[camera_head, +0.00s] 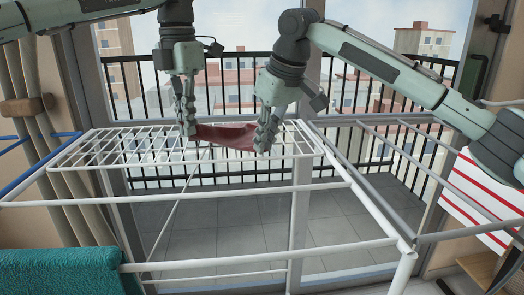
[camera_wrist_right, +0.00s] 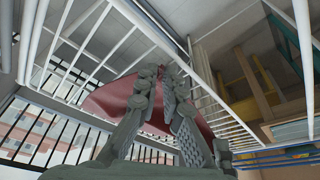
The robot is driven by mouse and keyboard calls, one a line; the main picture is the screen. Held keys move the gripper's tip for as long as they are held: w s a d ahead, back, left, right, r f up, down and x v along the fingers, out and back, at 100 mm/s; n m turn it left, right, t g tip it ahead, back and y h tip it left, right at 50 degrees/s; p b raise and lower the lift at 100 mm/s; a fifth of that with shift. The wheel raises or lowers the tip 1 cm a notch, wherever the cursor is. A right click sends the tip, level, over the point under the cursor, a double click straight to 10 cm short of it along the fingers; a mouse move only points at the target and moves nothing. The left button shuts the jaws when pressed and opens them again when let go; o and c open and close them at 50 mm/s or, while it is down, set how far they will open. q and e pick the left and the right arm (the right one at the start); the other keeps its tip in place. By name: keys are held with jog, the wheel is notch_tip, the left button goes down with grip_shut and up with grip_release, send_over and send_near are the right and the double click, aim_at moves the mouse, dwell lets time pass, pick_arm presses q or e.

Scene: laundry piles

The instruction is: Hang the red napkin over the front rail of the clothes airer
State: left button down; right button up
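The red napkin (camera_head: 228,135) is stretched between my two grippers at the slatted far part of the white clothes airer (camera_head: 90,150). My left gripper (camera_head: 188,128) is at the napkin's left end and seems shut on it. My right gripper (camera_head: 264,143) is at its right end. In the right wrist view, the fingers of my right gripper (camera_wrist_right: 163,75) are close together on the red napkin (camera_wrist_right: 105,100), with cloth showing on both sides. I cannot tell whether the napkin touches the slats. Long white rails (camera_head: 200,195) cross the nearer part of the airer, bare in the middle.
A teal padded thing (camera_head: 65,272) is at the lower left. A white cloth with red stripes (camera_head: 480,198) hangs at the right. A black balcony railing (camera_head: 350,97) stands behind the glass. The space between the airer's nearer rails is clear.

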jog(key=shift+d, duration=0.1)
grip_shut()
jog(key=shift+r, duration=2.45)
